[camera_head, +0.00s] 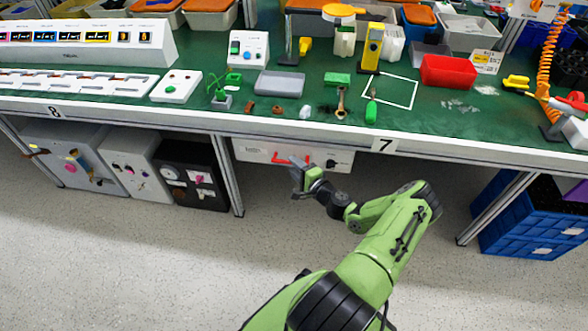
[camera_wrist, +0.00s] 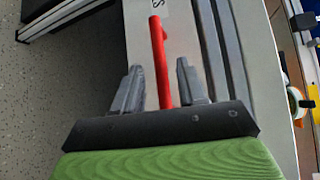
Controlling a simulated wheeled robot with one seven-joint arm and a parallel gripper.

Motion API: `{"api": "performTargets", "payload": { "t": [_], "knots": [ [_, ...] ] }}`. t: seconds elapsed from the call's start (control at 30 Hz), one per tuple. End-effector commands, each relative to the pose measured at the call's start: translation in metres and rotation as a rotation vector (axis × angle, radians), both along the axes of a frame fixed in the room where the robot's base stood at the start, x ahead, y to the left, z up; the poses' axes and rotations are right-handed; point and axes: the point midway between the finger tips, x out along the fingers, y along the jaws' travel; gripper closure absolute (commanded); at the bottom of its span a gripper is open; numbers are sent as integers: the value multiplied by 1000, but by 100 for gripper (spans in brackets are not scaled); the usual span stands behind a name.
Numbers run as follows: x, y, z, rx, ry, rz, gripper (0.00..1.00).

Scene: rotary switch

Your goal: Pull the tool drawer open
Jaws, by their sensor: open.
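The tool drawer (camera_head: 262,154) is a light panel under the front edge of the bench, with a black knob at its right. Its red handle (camera_head: 279,158) is partly hidden behind my gripper (camera_head: 303,172) in the head view. In the wrist view, the red handle (camera_wrist: 159,55) is a bar lying between the two open fingers of my gripper (camera_wrist: 160,66). A gap shows on each side of the bar, and neither finger visibly touches it. How deep the bar sits between the fingers is hard to tell. The drawer looks closed under the bench.
The green bench top (camera_head: 320,92) above carries tools, a grey tray (camera_head: 280,84) and a red bin (camera_head: 447,72). A bench leg (camera_head: 226,172) and a black box (camera_head: 190,176) stand left of the drawer. Blue crates (camera_head: 530,222) stand at right. The floor in front is clear.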

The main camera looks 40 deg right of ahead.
Motion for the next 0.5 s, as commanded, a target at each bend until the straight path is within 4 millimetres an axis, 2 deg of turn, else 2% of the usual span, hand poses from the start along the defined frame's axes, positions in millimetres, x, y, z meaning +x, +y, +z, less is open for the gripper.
{"api": "performTargets", "payload": {
  "t": [0.1, 0.33, 0.5],
  "knots": [
    [8, -1, -1, 0, 0, -1, 59],
    [9, -1, -1, 1, 0, -1, 59],
    [9, -1, -1, 1, 0, -1, 85]
  ]
}}
